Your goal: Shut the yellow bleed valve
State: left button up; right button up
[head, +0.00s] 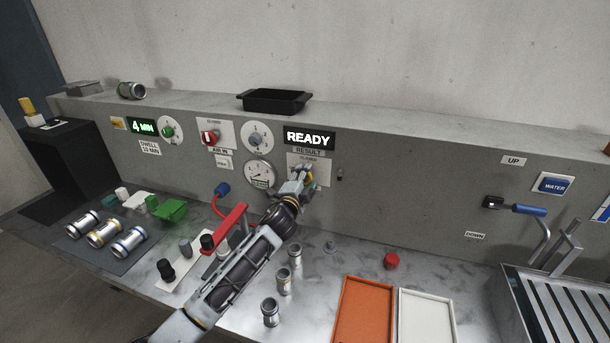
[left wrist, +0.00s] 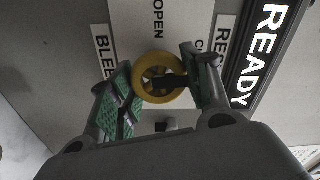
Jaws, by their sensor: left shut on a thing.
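The yellow bleed valve (left wrist: 148,67) is a round knob on a white plate (left wrist: 130,18) in the left wrist view. A dark bar crosses its middle. The plate reads OPEN, and a BLEED label is partly hidden at the left. My left gripper (left wrist: 160,72) is shut on the knob, with one green-padded finger on either side. In the head view my left gripper (head: 298,181) is at the grey panel below the READY display, and it hides most of the valve. The word CLOSED shows on the plate above it. My right gripper is not in view.
A pressure gauge (head: 259,173) sits just left of the gripper. A red lever (head: 230,229) and several metal cylinders stand near my left arm. An orange tray (head: 363,312) and a white tray (head: 426,318) lie at the front. A black bin (head: 274,101) is on the ledge.

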pick_arm(q)
jog(key=shift+m, duration=0.6)
jog(key=o, duration=1.1)
jog(key=shift+c, duration=0.2)
jog(key=v, duration=1.2)
dwell(0.4)
